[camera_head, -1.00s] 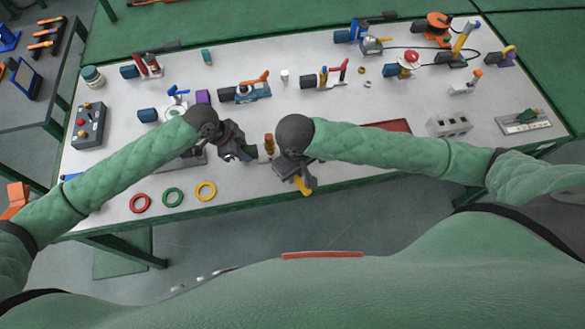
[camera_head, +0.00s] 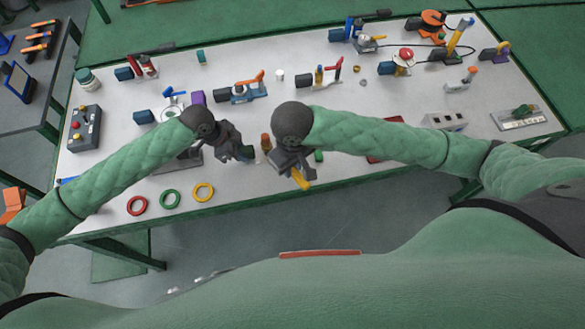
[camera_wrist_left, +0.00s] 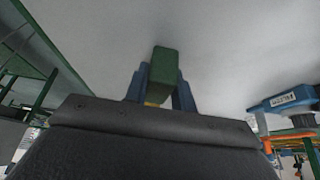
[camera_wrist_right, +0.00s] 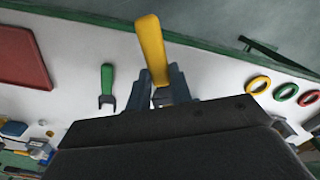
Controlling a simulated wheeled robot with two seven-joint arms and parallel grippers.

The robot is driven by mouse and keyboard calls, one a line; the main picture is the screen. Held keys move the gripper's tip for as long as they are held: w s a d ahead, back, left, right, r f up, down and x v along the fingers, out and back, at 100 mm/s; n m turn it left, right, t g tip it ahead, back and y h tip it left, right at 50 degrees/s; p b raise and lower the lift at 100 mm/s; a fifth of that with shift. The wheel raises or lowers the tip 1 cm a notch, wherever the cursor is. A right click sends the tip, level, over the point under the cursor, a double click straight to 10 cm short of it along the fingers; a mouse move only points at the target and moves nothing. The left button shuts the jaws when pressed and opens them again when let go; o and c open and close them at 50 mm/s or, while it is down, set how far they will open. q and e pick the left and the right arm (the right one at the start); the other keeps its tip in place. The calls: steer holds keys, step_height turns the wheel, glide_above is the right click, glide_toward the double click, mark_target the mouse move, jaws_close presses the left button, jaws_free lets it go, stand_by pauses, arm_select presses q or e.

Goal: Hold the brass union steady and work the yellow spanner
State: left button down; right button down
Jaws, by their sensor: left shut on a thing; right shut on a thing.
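My left gripper (camera_head: 243,152) is shut on a piece with a green block-shaped end (camera_wrist_left: 165,66). A small brass-coloured part shows between its fingers, which fits the brass union (camera_wrist_left: 152,103); the rest is hidden. My right gripper (camera_head: 297,172) is shut on the yellow spanner (camera_wrist_right: 152,50). Its yellow handle points out past the fingers, toward the table's front edge in the head view (camera_head: 302,181). The spanner's jaw end is hidden by the gripper. The two grippers are apart, with a gap between them, so I see no contact between spanner and union.
A green-handled spanner (camera_wrist_right: 107,83) lies beside the right gripper. Red, green (camera_head: 170,199) and yellow rings lie at the front left. A small orange-brown piece (camera_head: 266,142) stands between the grippers. A red mat (camera_wrist_right: 22,57) lies to the right. Several devices line the back.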

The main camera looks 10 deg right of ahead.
steer(key=shift+r, duration=0.45)
arm_select(q)
steer(key=c, duration=1.1)
jaws_free()
steer(key=v, duration=1.2)
